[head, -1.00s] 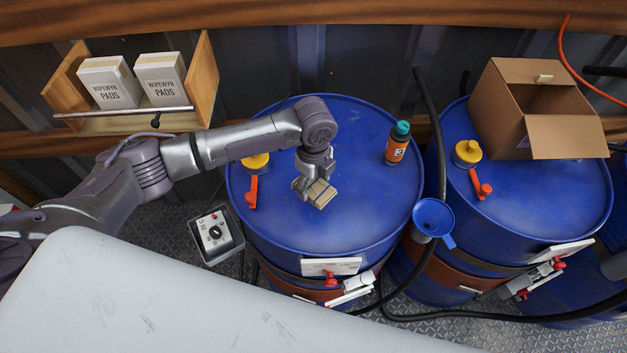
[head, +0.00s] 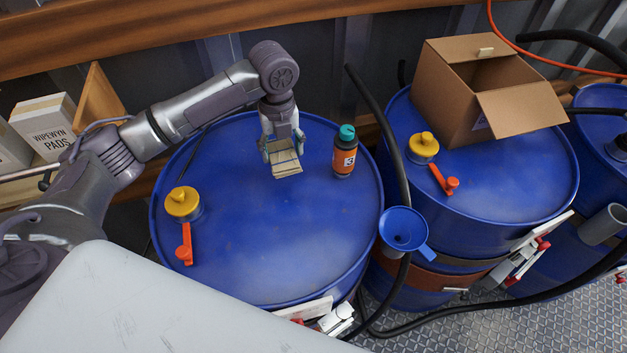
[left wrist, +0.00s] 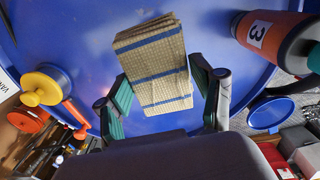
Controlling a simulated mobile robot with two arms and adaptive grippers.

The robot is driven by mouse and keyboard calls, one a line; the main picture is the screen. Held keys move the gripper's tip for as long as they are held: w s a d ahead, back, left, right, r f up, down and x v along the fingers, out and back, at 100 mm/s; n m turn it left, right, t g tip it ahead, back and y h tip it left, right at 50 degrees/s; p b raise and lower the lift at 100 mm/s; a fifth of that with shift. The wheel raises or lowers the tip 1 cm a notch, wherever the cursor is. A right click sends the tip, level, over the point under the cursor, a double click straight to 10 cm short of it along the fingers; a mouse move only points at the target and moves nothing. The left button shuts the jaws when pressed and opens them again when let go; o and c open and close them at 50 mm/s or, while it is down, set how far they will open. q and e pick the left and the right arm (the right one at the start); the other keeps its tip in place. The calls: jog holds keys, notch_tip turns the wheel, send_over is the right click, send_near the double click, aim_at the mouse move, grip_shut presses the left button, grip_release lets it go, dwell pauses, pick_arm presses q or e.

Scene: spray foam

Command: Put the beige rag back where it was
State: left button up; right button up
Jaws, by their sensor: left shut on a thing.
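The beige rag (head: 286,162) is a folded cloth. In the left wrist view the rag (left wrist: 156,65) shows blue stripes, with the blue drum top behind it. My left gripper (head: 282,146) is shut on the rag, one finger at each side, over the left blue drum (head: 240,240). In the left wrist view the left gripper (left wrist: 160,95) has its green-padded fingers against the rag's sides. Whether the rag touches the drum top is hard to tell. My right gripper is not in view.
A dark bottle with an orange label (head: 344,155) stands on the drum, right of the rag. A yellow cap (head: 183,203) is at its left. An open cardboard box (head: 470,100) stands on the right drum. A blue funnel (head: 405,229) sits between the drums. Wipe boxes (head: 45,125) stand on the left shelf.

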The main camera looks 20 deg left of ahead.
pick_arm(q)
jog(key=p, duration=0.1)
send_over(286, 186)
notch_tip(286, 186, down, 5)
jog(key=shift+r, duration=0.15)
notch_tip(286, 186, down, 4)
jog(key=shift+r+p, duration=0.1)
jog(key=shift+p, duration=0.4)
jog(key=shift+f, duration=0.35)
jog(key=shift+f, duration=0.2)
jog(key=o, duration=1)
jog(key=shift+r, duration=0.1)
jog(key=shift+w, duration=0.1)
